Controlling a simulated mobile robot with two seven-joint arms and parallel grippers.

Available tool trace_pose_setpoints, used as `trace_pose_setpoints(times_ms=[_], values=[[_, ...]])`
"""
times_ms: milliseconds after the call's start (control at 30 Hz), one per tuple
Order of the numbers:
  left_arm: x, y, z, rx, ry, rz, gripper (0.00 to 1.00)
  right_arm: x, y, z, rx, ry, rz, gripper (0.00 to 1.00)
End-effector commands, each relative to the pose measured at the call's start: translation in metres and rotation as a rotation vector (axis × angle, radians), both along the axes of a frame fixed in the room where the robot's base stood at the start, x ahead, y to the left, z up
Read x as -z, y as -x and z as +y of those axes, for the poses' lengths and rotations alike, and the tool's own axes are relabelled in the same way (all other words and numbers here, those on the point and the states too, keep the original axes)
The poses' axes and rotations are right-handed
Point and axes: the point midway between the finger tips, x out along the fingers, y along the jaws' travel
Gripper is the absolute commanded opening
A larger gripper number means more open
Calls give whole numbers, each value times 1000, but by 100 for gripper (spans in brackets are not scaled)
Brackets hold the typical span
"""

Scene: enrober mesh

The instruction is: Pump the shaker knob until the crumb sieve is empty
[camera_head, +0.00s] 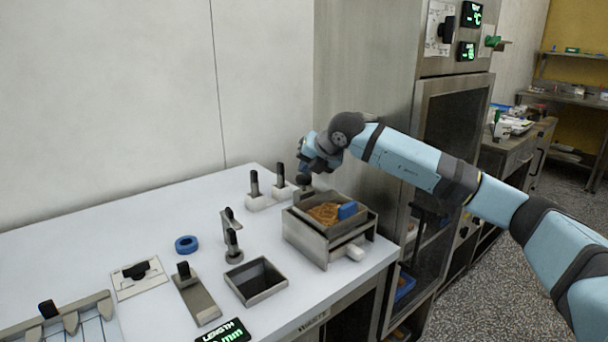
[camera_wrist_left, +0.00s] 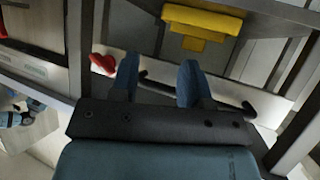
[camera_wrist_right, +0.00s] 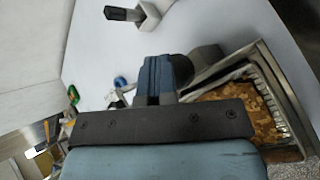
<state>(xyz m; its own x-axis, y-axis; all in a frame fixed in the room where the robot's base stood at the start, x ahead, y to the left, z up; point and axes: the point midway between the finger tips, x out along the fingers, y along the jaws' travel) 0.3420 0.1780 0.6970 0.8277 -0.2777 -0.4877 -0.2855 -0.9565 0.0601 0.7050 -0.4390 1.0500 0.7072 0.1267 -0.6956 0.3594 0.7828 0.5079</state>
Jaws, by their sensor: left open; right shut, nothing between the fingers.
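The crumb sieve (camera_head: 301,236) is a square metal box at the table's right end. Brown crumbs (camera_head: 324,213) lie in it beside a blue block (camera_head: 348,210). The crumbs also show in the right wrist view (camera_wrist_right: 230,103). A dark rounded knob (camera_head: 304,182) stands at the sieve's back edge; I take it for the shaker knob. My right gripper (camera_head: 304,164) is shut and empty, just above or beside this knob; contact cannot be told. In the right wrist view, the fingers (camera_wrist_right: 160,70) are together. My left gripper (camera_wrist_left: 160,75) is open and empty, away from the sieve.
A white knob (camera_head: 355,252) sticks out at the sieve's front right. Black-handled levers (camera_head: 254,186) stand left of my right gripper. A blue ring (camera_head: 186,244) and an open metal bin (camera_head: 256,281) are on the white table. A tall steel cabinet (camera_head: 375,90) stands behind.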

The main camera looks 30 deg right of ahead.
Motion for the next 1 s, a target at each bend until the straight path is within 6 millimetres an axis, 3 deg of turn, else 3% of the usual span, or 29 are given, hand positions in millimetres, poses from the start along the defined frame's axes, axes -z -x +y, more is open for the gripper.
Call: trace_pose_setpoints(times_ms=[1000], values=[[3, -1, 0, 0, 5, -14, 43, 17, 0, 1, -2, 1, 6, 0]])
